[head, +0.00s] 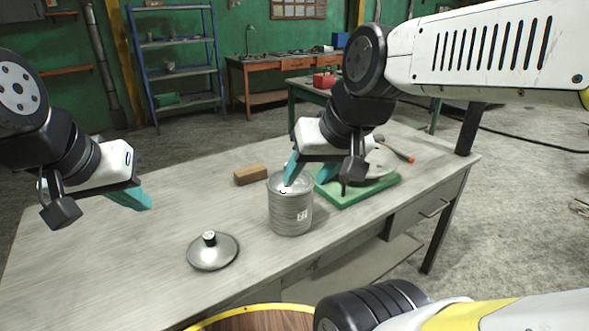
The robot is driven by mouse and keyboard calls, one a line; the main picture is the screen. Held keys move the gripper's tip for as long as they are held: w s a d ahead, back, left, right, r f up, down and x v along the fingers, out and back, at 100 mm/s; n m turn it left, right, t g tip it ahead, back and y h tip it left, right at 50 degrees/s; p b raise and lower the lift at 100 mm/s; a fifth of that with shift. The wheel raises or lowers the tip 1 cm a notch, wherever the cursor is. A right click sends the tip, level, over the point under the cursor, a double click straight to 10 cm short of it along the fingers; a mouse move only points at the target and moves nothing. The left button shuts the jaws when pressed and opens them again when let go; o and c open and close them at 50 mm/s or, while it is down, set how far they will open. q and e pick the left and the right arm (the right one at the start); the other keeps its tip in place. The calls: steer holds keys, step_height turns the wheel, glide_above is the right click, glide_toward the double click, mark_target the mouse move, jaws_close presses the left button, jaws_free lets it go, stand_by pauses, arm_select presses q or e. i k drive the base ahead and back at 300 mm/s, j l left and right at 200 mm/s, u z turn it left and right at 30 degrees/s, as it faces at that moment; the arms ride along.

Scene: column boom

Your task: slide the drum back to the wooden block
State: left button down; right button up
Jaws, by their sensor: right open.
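The drum (291,211) is a grey ribbed metal can standing upright on the workbench, with a small pale label on its side. The wooden block (250,175) is a brown bar lying behind the drum and to its left, with a gap of bare bench between them. My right gripper (306,180) is open at the drum's top. One teal finger overlaps the drum's mouth and the other shows near its right rim; contact cannot be told. My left gripper (146,203) hangs over the left of the bench, away from the drum; its finger gap is hidden by the side-on angle.
A round metal lid (212,254) with a dark knob lies in front of the drum to the left. A green board (357,192) carrying a round grey item lies right of the drum, with an orange-handled tool (398,151) behind. The bench's left side is clear.

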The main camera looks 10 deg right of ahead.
mark_target(289, 216)
steer(key=k+j, duration=0.15)
steer(key=j, duration=0.15)
steer(key=k+j, duration=0.15)
steer(key=j, duration=0.2)
steer(key=k+j, duration=0.15)
steer(key=j, duration=0.15)
steer(key=k+j+z, duration=0.1)
steer(key=j, duration=0.25)
steer(key=k, duration=0.05)
